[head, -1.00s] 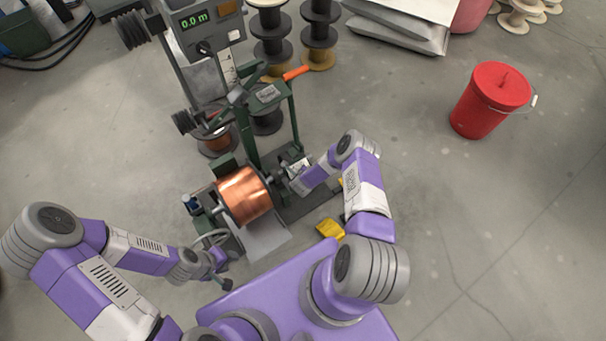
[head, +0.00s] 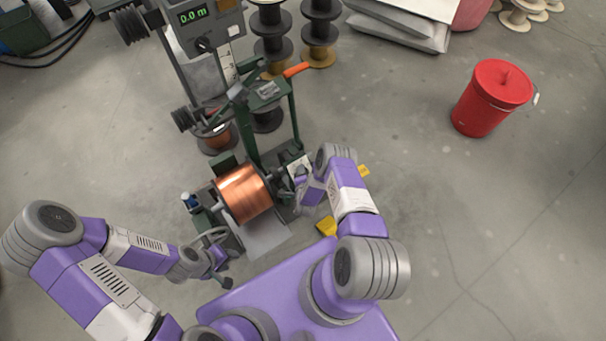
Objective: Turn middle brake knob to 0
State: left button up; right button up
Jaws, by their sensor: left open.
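The winding machine stands at the left centre, with a large copper spool (head: 243,194) mounted low at its front. A small white plate (head: 299,166) with dark marks sits on the machine just right of this spool. I cannot make out a middle brake knob there; my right arm may cover it. My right gripper (head: 299,188) is beside the spool's right end, close below the white plate. Its fingers are too small and too hidden to read. My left gripper (head: 220,266) is open, in front of the spool's lower left, near a curved grey handle.
A green-digit display (head: 191,16) reading 0.0 m and a black knob (head: 205,45) are on the upper panel. An orange-tipped lever (head: 295,70) sticks out right. A yellow piece (head: 326,226) lies near my base. A red bucket (head: 492,98) stands on clear floor at right.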

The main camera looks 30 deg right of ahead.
jog(key=shift+d+n+t, duration=0.1)
jog(key=shift+n+t, duration=0.6)
jog(key=shift+n, duration=0.9)
jog(key=o, duration=1.1)
jog(key=shift+c, duration=0.2)
jog(key=shift+s, duration=0.1)
jog(key=p+v, duration=0.3)
jog(key=v, duration=0.4)
jog(key=shift+s, duration=0.3)
